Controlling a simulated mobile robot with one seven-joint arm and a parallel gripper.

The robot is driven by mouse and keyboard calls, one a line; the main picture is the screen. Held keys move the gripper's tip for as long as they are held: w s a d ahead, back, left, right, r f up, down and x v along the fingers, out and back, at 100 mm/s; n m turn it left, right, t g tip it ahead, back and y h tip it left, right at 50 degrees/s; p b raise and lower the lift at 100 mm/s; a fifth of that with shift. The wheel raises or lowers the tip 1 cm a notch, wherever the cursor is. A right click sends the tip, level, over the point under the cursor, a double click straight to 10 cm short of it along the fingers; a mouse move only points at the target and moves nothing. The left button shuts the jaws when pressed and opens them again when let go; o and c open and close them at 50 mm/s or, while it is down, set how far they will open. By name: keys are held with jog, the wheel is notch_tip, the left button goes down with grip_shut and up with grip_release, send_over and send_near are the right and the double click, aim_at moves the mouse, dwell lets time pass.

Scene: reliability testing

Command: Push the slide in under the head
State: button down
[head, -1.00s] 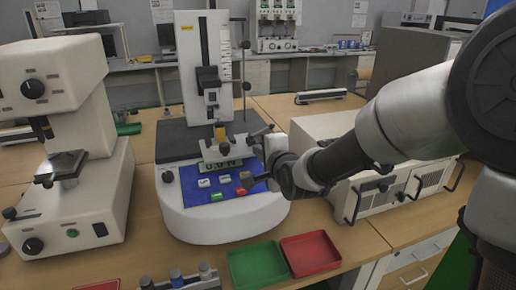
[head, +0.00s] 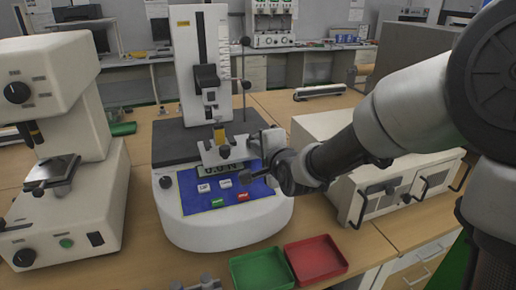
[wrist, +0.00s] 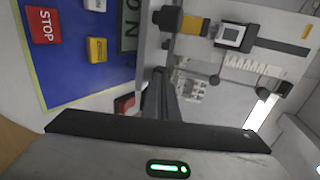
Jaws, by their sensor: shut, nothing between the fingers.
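A white test stand (head: 190,65) stands mid-bench, with a black head (head: 207,80) on its column. The pale slide (head: 238,150) is below the head, above the display and blue button panel. It carries a yellow block (head: 219,134) with a dark knob under it. I cannot tell how far in the slide sits. Contact with the slide cannot be made out. In the turned wrist view, the shut fingers (wrist: 160,88) point toward the stand, beside the yellow block (wrist: 195,25).
A white instrument (head: 65,150) stands close on the left. A pale box with black handles (head: 390,190) stands on the right, under my arm. Green (head: 262,270) and red (head: 316,260) trays lie in front.

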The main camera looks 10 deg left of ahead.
aim_at(246, 137)
jog(key=w+a, duration=0.1)
jog(key=w, duration=0.1)
jog(key=w+a+b, duration=0.1)
jog(key=w+a, duration=0.1)
jog(key=w, duration=0.1)
jog(key=w+a, duration=0.2)
jog(key=w, duration=0.1)
jog(key=shift+f+b, duration=0.15)
jog(key=shift+b, duration=0.15)
jog(key=shift+w+a, duration=0.15)
jog(key=shift+w, duration=0.15)
jog(key=shift+r, duration=0.25)
